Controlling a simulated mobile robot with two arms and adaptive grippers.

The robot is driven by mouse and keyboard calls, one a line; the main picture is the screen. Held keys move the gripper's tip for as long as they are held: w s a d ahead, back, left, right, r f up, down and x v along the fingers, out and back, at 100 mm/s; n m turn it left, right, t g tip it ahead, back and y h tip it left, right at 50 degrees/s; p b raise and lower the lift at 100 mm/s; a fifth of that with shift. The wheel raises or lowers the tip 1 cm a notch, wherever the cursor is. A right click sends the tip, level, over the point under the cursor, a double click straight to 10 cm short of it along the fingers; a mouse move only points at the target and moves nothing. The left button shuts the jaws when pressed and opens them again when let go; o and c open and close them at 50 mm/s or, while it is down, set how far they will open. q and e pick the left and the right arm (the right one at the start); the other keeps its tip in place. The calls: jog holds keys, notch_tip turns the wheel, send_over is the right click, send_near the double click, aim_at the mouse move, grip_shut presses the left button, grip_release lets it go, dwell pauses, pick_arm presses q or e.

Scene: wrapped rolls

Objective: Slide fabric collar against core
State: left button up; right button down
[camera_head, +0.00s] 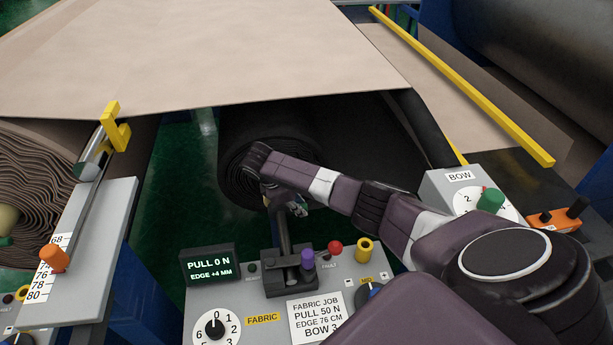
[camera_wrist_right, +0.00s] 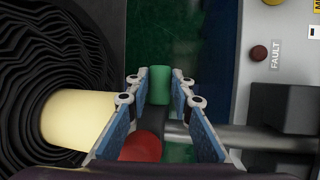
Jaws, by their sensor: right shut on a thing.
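In the wrist view, my right gripper (camera_wrist_right: 160,98) has its blue-padded fingers closed around the fabric collar, a dark hub (camera_wrist_right: 178,131) with a red piece (camera_wrist_right: 143,146) and a green piece (camera_wrist_right: 160,84). The collar is on a grey rod (camera_wrist_right: 240,135) that runs right to a dark bracket. The cream core (camera_wrist_right: 75,117) sticks out of the black fabric roll (camera_wrist_right: 50,50) at left, near the left finger. That finger partly hides any gap between collar and core. In the head view, my right gripper (camera_head: 290,207) is at the roll's near end. My left gripper is out of view.
The bracket (camera_head: 291,275) stands on a grey panel with a dial (camera_head: 215,327) and knobs. A display (camera_head: 208,265) reads PULL 0 N, EDGE +4 MM. A job card (camera_head: 316,314) reads PULL 50 N, EDGE 76 CM, BOW 3. A ruler arm (camera_head: 90,225) stands left.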

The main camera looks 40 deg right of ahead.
jog(key=shift+w+d, duration=0.35)
jog(key=shift+w, duration=0.35)
jog(key=shift+w+d+r+b, duration=0.2)
jog(key=shift+w+b, duration=0.1)
jog(key=shift+w, duration=0.15)
jog(key=c, duration=2)
grip_release()
jog(key=o, duration=0.3)
jog(key=shift+w+f, duration=0.1)
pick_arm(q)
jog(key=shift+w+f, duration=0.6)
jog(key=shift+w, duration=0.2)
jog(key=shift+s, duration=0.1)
pick_arm(e)
jog(key=v, duration=1.2)
